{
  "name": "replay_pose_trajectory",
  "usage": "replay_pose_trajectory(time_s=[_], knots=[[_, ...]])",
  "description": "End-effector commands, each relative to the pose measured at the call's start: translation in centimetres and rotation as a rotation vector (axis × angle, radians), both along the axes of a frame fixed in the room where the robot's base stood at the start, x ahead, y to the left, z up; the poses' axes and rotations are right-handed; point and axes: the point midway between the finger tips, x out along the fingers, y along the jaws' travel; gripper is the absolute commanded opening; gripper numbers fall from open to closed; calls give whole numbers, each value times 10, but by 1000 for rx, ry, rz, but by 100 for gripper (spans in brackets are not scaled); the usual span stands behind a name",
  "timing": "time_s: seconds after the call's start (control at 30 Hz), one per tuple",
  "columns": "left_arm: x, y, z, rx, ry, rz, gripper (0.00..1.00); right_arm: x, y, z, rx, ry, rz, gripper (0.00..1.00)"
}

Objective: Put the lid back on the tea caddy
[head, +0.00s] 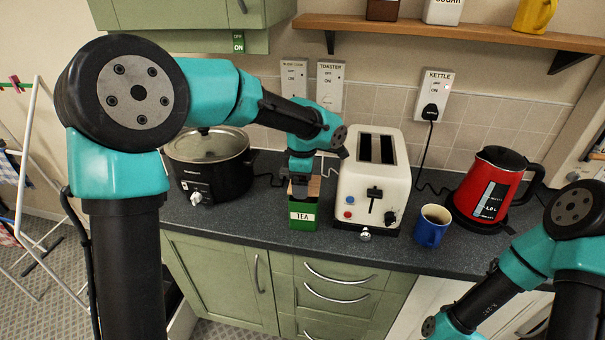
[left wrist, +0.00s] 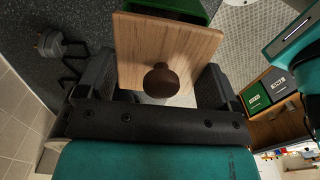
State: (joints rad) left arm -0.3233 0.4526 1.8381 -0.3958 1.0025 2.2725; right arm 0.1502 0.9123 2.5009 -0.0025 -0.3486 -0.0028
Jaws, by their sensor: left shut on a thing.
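The green tea caddy (head: 303,215) with a white TEA label stands upright on the worktop, between the slow cooker and the toaster. My left gripper (head: 301,180) is directly above it, pointing down. It is shut on the square wooden lid (head: 313,186). In the left wrist view the lid (left wrist: 137,45) sits between the two fingers, its dark round knob (left wrist: 160,80) facing the camera. Part of the green caddy (left wrist: 190,8) shows past the lid's far edge. I cannot tell whether the lid touches the caddy's rim. My right gripper is out of view.
The black slow cooker (head: 208,165) is left of the caddy. The cream toaster (head: 370,178) stands close on its right. A blue mug (head: 431,232) and a red kettle (head: 496,185) are farther right. A wooden shelf (head: 450,34) runs above.

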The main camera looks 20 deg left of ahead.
Motion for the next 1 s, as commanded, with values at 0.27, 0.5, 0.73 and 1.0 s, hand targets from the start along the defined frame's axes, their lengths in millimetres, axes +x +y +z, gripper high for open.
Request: replay_pose_trajectory(time_s=[0.27,0.5,0.73,1.0], knots=[[0,0,-10,1,0,0,63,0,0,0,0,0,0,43],[0,0,-10,0,0,0,63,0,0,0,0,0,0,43],[0,0,-10,0,1,0,63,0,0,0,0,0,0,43],[0,0,-12,0,1,0,63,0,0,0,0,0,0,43]])
